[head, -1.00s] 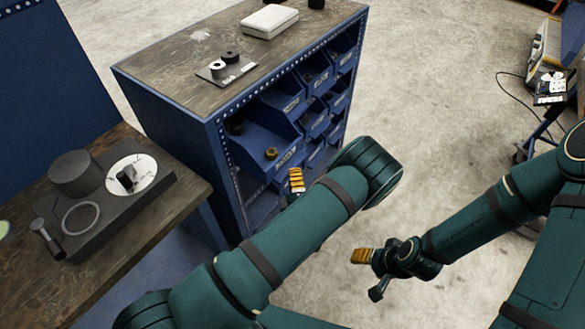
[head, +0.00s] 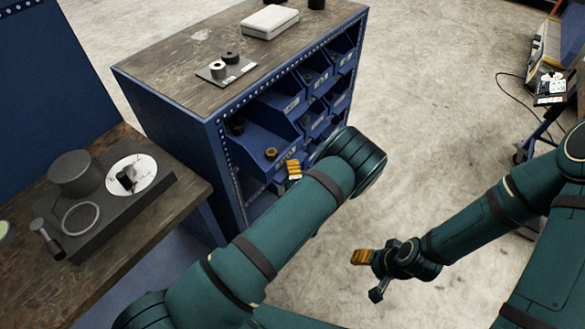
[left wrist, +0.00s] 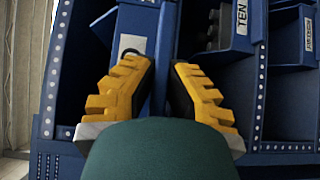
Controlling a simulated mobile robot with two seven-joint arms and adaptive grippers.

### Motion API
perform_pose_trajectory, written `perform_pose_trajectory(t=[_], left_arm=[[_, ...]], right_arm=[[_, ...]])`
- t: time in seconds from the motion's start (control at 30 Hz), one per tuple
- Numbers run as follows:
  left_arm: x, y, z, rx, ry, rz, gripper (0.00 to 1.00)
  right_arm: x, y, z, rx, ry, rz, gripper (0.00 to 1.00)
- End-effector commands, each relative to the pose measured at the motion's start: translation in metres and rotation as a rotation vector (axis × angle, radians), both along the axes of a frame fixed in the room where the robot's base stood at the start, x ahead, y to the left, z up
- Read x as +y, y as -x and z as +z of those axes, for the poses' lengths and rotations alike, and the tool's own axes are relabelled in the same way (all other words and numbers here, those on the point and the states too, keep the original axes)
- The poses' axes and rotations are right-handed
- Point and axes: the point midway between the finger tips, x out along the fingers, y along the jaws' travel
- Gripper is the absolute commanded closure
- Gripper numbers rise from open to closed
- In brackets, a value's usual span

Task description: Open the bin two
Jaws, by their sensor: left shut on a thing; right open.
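A blue cabinet (head: 170,122) holds rows of blue bins with white labels. A front bin (head: 262,136) with a brass-coloured nut in it shows beside my left gripper (head: 293,170). Only yellow finger parts of that gripper show in the head view; my arm hides the rest. In the left wrist view, the yellow fingers (left wrist: 162,85) are shut on a narrow blue bin part, seemingly its edge. A partly covered label (left wrist: 131,46) lies just left, so I cannot read its number. My right gripper (head: 369,273) is open and empty over the floor.
A bin labelled TEN (left wrist: 238,22) is right of the fingers. A wooden bench (head: 130,235) with a dark device (head: 100,205) stands at the left. The cabinet top carries a white case (head: 270,21) and a small plate (head: 226,70).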

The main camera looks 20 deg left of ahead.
Motion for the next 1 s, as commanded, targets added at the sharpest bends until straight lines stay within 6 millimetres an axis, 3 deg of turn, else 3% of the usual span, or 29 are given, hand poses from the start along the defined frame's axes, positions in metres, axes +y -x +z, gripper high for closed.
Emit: perform_pose_trajectory(t=[0.23,0.47,0.73,0.77,0.8,0.83,1.0], left_arm=[[-0.004,0.000,0.001,-0.003,0.001,-0.002,1.00],[-0.028,0.008,0.001,-0.003,0.001,-0.004,1.00],[-0.028,0.009,0.001,-0.004,0.001,-0.003,1.00],[-0.028,0.008,0.001,-0.005,0.001,-0.003,0.76],[-0.028,0.008,0.001,-0.004,0.001,-0.003,0.62],[-0.028,0.009,0.001,-0.004,0.001,-0.003,0.56],[-0.028,0.009,0.001,-0.003,0.001,-0.001,0.56]], right_arm=[[0.000,0.000,0.000,0.000,0.000,0.000,0.42],[0.000,0.000,0.001,-0.001,0.000,0.000,0.42],[0.000,0.000,0.001,-0.001,0.000,0.000,0.42],[0.000,0.000,0.001,-0.001,0.000,0.000,0.42],[0.000,0.000,0.001,-0.001,0.000,0.000,0.42],[0.000,0.000,0.001,-0.001,0.000,0.000,0.42],[0.000,0.000,0.001,-0.001,0.000,0.000,0.42]])
